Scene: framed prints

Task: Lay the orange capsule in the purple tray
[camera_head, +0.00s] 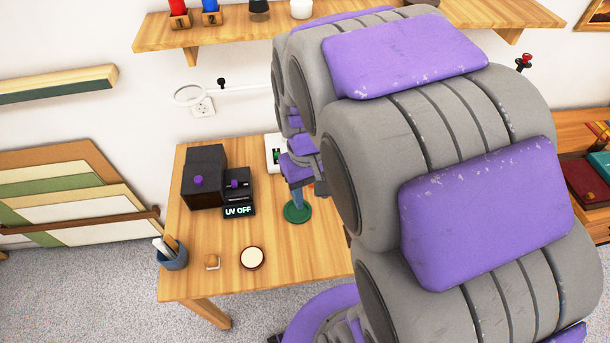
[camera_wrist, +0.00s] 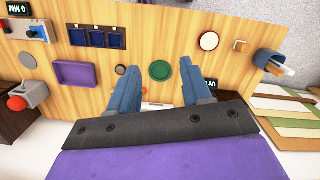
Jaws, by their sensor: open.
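The purple tray (camera_wrist: 62,85) lies on the wooden table at the left of the wrist view, and my arm hides it in the head view. My gripper (camera_wrist: 160,64) is open, its blue fingers apart and nothing seen held between them. It is over the table by a round green disc (camera_wrist: 160,71), which shows between the fingers; the head view also shows the disc (camera_head: 297,213) below a finger. I cannot make out the orange capsule for certain. A small tan-orange piece (camera_head: 212,261) sits at the table's front left, but I cannot tell what it is.
A black UV box (camera_head: 204,177) stands at the back left of the table (camera_head: 215,278). A pen cup (camera_head: 173,258) and a cream round dish (camera_head: 252,258) are near the front. A navy tray with compartments (camera_wrist: 97,37) and a red-topped device (camera_wrist: 30,95) flank the purple tray.

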